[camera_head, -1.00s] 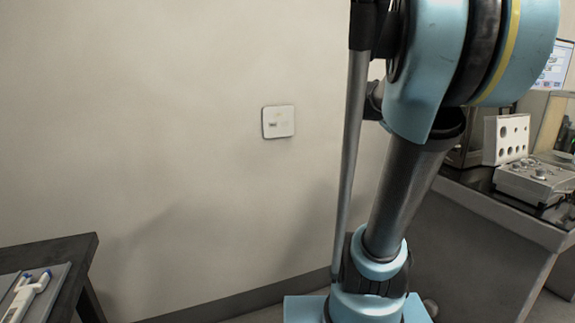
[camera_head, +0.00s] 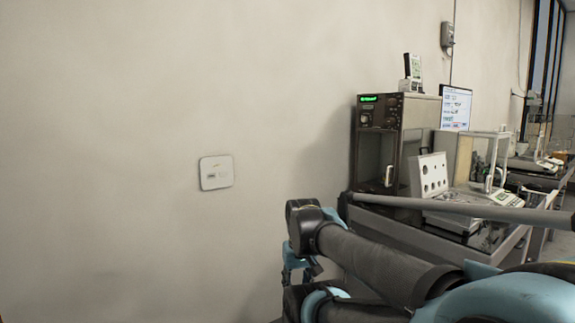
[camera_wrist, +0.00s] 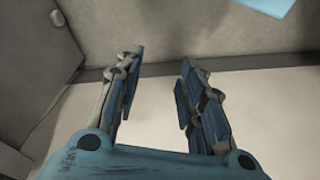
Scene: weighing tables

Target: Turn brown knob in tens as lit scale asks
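A balance with a clear glass draft shield (camera_head: 484,155) stands on the table at the right, its keypad front (camera_head: 497,197) facing outward. A second balance (camera_head: 535,163) stands farther right; I cannot tell whether either display is lit. No brown knob can be made out. A pale upright panel with round holes (camera_head: 428,176) stands left of the glass-shielded balance, and my arm partly covers the low equipment before it. In the wrist view my gripper (camera_wrist: 160,62) is open and empty, its fingers apart over a bare wall and floor area, away from the tables.
A dark cabinet with a green lit display (camera_head: 369,99) and dials stands at the table's left end. A monitor (camera_head: 456,107) is behind it. A wall plate (camera_head: 216,172) is on the bare wall at left. My arm crosses the lower right.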

